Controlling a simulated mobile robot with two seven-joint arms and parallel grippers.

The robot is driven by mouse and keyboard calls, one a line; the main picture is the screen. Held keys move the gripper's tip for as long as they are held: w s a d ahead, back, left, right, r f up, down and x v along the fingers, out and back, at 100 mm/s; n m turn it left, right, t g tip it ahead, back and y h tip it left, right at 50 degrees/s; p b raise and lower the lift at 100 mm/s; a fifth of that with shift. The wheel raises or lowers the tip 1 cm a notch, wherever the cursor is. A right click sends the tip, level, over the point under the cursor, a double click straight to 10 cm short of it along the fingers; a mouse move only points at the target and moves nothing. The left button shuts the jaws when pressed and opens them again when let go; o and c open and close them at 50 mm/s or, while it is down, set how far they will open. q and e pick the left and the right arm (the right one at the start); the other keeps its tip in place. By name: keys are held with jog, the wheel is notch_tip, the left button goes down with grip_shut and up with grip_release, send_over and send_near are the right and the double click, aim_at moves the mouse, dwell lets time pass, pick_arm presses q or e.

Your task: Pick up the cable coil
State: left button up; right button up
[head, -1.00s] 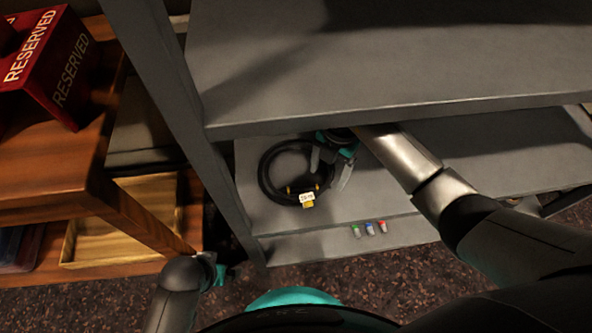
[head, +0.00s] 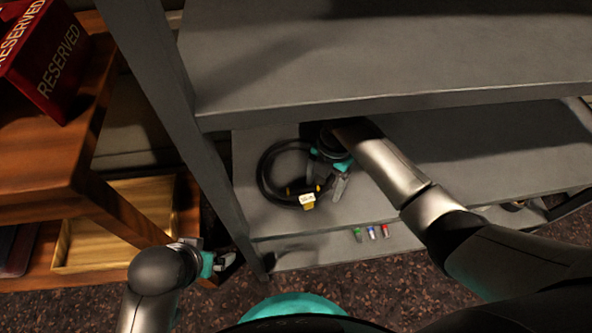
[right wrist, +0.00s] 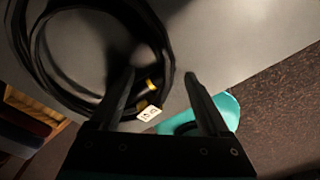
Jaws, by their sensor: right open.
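The black cable coil (head: 264,176) lies on the lower grey shelf, with a white tag (head: 307,198) and yellow ends on its near side. My right gripper (head: 327,184) is open at the coil's right side. In the right wrist view the coil (right wrist: 33,60) fills the upper left, and its right side and tag show between the open fingers (right wrist: 160,76). I cannot tell whether the fingers touch the cable. My left gripper (head: 226,264) hangs low, left of the shelf's front corner and away from the coil; its jaw state is unclear.
The upper shelf board (head: 390,60) overhangs the lower shelf (head: 470,155). A shelf post (head: 165,90) stands left. Small green, blue and red items (head: 371,232) lie near the front edge. A wooden table (head: 50,160) holds a red RESERVED box (head: 50,65); a wooden tray (head: 125,215) sits below.

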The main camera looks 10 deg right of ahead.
grip_shut()
dwell(0.5)
jog(key=shift+w+r, duration=0.1)
dwell(0.7)
